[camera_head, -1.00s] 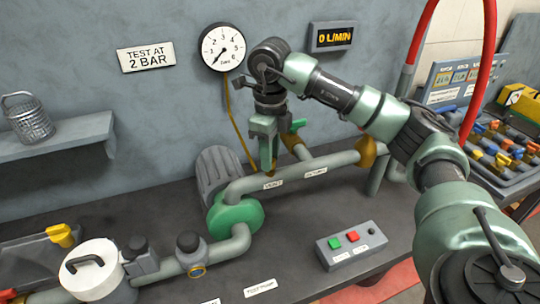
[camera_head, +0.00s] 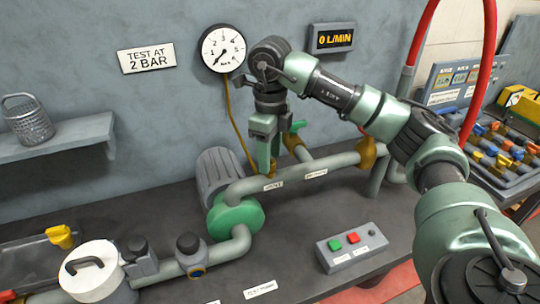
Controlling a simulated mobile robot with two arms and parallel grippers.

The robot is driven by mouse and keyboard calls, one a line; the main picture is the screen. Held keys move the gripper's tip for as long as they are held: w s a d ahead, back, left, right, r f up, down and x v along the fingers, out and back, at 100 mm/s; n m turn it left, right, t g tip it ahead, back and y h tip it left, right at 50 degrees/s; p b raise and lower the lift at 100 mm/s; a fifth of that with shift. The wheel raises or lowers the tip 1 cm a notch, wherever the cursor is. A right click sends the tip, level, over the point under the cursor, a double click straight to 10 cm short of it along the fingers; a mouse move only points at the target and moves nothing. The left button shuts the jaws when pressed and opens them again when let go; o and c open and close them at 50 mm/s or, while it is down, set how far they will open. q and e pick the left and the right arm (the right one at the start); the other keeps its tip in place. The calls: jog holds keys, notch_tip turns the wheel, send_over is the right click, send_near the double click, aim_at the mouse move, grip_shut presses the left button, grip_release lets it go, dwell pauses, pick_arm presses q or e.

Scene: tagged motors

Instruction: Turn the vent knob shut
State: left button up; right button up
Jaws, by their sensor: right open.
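My right gripper (camera_head: 268,168) points down over the pipe behind the green pump (camera_head: 236,218). Its green fingers are open, and they hide what lies between and behind them. A small green handle (camera_head: 298,126) shows just right of the fingers. A label (camera_head: 273,185) on the pipe just below is too blurred to read surely. The dial gauge (camera_head: 223,48) on the wall has its needle near the low end. My left gripper is not in view.
A flow display (camera_head: 332,38) reads 0 L/MIN. A control box (camera_head: 352,247) with green and red buttons stands at the bench front. The pipe (camera_head: 320,170) runs right past an orange-yellow fitting (camera_head: 368,153). A red hose (camera_head: 424,30) hangs at the right.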

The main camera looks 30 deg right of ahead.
notch_tip(320, 180, up, 8)
jog(key=shift+f, duration=0.25)
dwell(0.5)
